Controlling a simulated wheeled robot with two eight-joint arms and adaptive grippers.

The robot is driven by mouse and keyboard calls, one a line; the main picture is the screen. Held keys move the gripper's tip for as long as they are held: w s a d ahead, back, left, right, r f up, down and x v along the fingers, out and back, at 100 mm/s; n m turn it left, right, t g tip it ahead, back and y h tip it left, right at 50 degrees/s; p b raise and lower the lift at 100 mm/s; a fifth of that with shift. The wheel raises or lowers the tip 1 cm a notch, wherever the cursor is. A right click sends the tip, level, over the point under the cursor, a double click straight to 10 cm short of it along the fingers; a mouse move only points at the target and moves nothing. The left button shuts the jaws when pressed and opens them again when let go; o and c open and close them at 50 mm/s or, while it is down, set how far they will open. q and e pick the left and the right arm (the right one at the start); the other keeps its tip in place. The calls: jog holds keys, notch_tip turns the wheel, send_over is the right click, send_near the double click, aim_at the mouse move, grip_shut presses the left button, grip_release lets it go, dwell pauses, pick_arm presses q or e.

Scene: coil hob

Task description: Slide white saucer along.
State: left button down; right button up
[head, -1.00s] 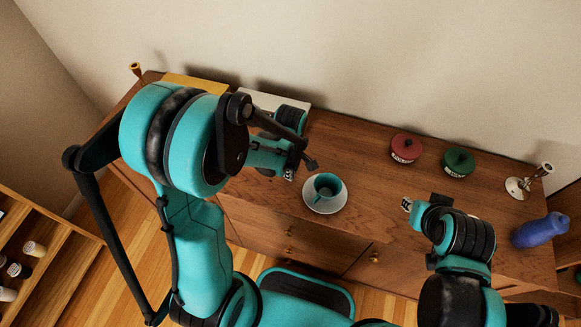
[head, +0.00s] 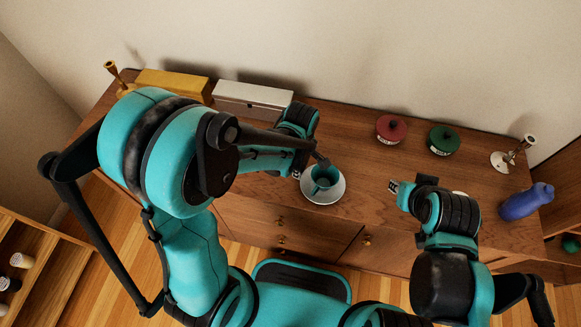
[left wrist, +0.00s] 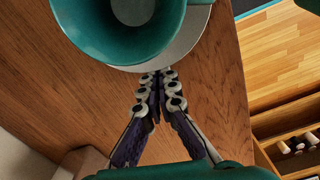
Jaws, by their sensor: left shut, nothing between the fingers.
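The white saucer (head: 336,198) lies on the wooden cabinet top close to its front edge, with a teal cup (head: 326,178) standing upright on it. My left gripper (head: 297,174) is low at the saucer's left side. In the left wrist view its fingertips (left wrist: 159,74) are together and empty, at the rim of the saucer (left wrist: 198,30); they look to touch it or nearly so. The cup (left wrist: 120,50) fills the top of that view. My right gripper (head: 394,186) is over the cabinet, right of the saucer and apart from it; its jaw state is unclear.
A red pot (head: 391,129) and a green pot (head: 443,141) stand behind to the right. A candlestick (head: 503,161) and a blue bottle (head: 526,203) are at the far right. A yellow box (head: 172,84) and a white box (head: 252,98) stand at the back left. Bare wood lies right of the saucer.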

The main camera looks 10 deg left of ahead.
pick_arm(q)
jog(key=shift+a, duration=0.1)
